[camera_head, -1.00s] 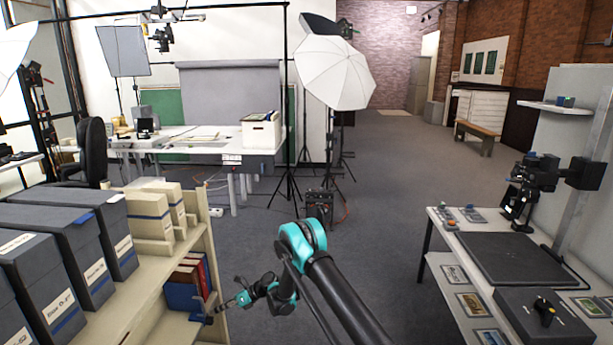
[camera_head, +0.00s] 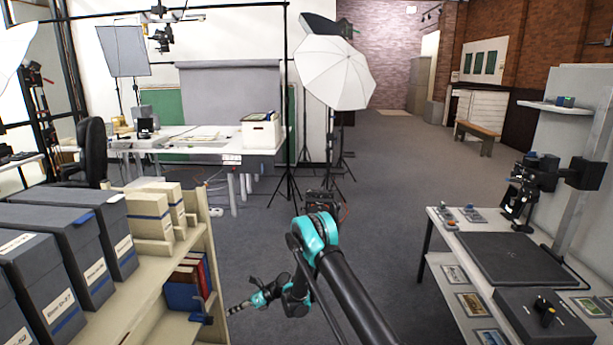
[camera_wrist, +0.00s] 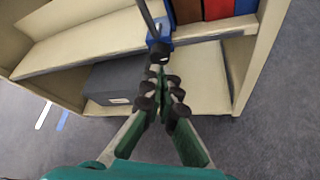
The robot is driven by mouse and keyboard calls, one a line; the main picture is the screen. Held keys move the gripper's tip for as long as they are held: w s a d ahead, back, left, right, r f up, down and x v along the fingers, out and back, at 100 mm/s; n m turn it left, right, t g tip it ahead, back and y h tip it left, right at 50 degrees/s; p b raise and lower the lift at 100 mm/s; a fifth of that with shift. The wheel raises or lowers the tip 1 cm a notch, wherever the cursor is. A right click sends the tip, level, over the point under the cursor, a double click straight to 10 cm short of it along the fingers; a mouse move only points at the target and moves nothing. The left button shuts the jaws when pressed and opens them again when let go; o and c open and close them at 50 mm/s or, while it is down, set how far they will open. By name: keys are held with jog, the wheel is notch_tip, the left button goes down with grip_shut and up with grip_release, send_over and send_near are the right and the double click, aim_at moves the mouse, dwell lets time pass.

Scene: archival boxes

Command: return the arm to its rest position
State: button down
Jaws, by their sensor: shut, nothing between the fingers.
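My arm (camera_head: 345,290) reaches forward and to the left from the bottom of the head view, with its teal elbow raised. My gripper (camera_head: 232,311) is beside the right end of the shelf unit, pointing left. In the wrist view my gripper (camera_wrist: 161,78) is shut, its fingers together with nothing between them. Ahead of the fingertips, a blue object with a dark upright rod (camera_wrist: 157,40) stands on the shelf; whether the fingertips touch it I cannot tell.
The cream shelf unit (camera_head: 215,250) holds grey archival boxes (camera_head: 98,235) and red and blue books (camera_head: 188,285). A dark box (camera_wrist: 112,82) sits on the lower shelf. On the right stands a white table (camera_head: 455,235) with a copy stand. The floor between is clear.

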jog(key=w+d+r+n+t+h, duration=0.25)
jog(key=d+r+n, duration=0.25)
jog(key=d+r, duration=0.7)
jog(key=s+d+r+n+t+h, duration=0.25)
jog(key=s+d+r+n, duration=0.3)
jog(key=d+r, duration=0.65)
jog(key=s+d+r+n+t+h, duration=0.1)
jog(key=s+d+r+n+h, duration=0.2)
jog(key=s+d, duration=2.1)
jog(key=s+n+h, duration=0.3)
jog(key=n+h, duration=0.1)
jog(key=n, duration=0.5)
jog(key=shift+s+d+r+t+h, duration=0.15)
jog(key=shift+d+r+t+h, duration=0.15)
jog(key=shift+r+h, duration=0.1)
